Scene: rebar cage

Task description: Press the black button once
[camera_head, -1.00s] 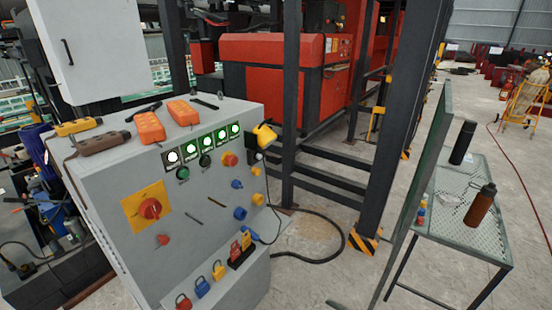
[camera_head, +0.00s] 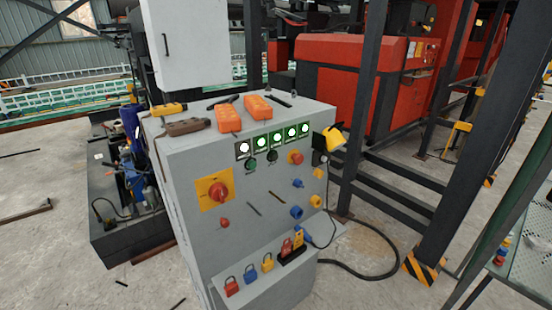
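The grey control cabinet (camera_head: 183,165) stands in the middle of the view, its sloped front panel facing me. Below a row of lit green and white indicators (camera_head: 276,138) sit two small dark round buttons. The right one (camera_head: 272,156) looks black, and the left one (camera_head: 251,166) looks dark green; they are too small to be sure. A red rotary switch on a yellow plate (camera_head: 218,190) is to their lower left. A red knob (camera_head: 296,158) is to their right. Neither of my grippers is in view, and nothing touches the buttons.
Orange and yellow handheld controllers (camera_head: 228,118) lie on the cabinet top. Colored padlocks (camera_head: 250,273) sit on its lower ledge. A yellow lamp-like part (camera_head: 333,138) sticks out at its right edge. Dark steel posts (camera_head: 372,90) stand to the right. Floor at left front is open (camera_head: 60,260).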

